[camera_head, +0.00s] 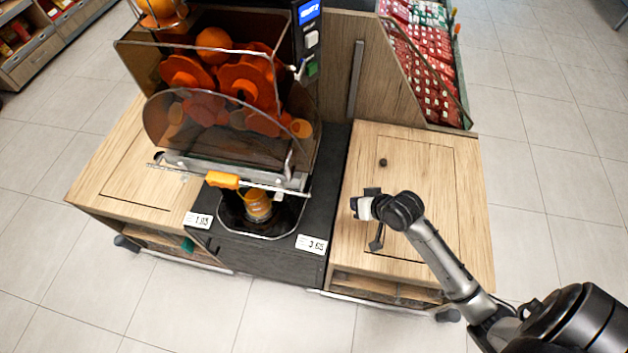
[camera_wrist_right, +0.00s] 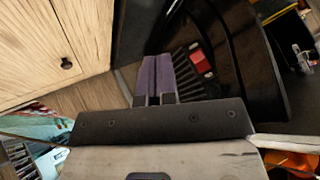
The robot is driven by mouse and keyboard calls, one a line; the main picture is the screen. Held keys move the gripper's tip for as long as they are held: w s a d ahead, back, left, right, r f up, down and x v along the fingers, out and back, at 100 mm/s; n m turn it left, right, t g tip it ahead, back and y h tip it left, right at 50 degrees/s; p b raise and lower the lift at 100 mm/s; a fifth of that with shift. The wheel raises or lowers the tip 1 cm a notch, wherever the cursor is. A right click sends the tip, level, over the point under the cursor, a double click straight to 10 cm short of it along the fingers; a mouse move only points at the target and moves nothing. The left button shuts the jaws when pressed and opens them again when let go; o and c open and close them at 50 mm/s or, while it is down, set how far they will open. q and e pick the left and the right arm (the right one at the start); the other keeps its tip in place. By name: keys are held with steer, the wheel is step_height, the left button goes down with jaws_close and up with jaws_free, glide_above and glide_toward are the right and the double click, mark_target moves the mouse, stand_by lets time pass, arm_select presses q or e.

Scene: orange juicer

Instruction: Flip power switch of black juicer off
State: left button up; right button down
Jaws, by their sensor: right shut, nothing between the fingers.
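The black juicer (camera_head: 300,110) stands in the middle of the head view, with orange press parts behind a tinted cover. In the right wrist view its dark side panel (camera_wrist_right: 245,60) fills the upper right. A red power switch (camera_wrist_right: 201,58) sits on that side beside black vent slots. The switch is hidden in the head view. My right gripper (camera_head: 354,204) is over the right wooden counter, to the right of the juicer. Its fingers (camera_wrist_right: 157,75) are shut and empty, just left of the switch in the wrist view, apparently apart from it. My left gripper is out of view.
The right wooden counter (camera_head: 425,160) has a small black knob (camera_head: 383,162). A slanted rack of red packets (camera_head: 425,70) stands behind it. Price tags (camera_head: 311,244) edge the juicer's dark base. Open tiled floor lies in front.

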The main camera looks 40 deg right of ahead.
steer(key=w+r+m+t+y, duration=0.1)
steer(key=w+r+m+t, duration=0.35)
steer(key=m, duration=0.65)
arm_select(q)
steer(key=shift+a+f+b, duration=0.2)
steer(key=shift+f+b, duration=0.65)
steer(key=shift+b, duration=0.5)
arm_select(e)
steer(key=x, duration=1.3)
steer(key=shift+w+a+f, duration=0.15)
steer(key=shift+w+f, duration=0.05)
steer(key=shift+f, duration=0.2)
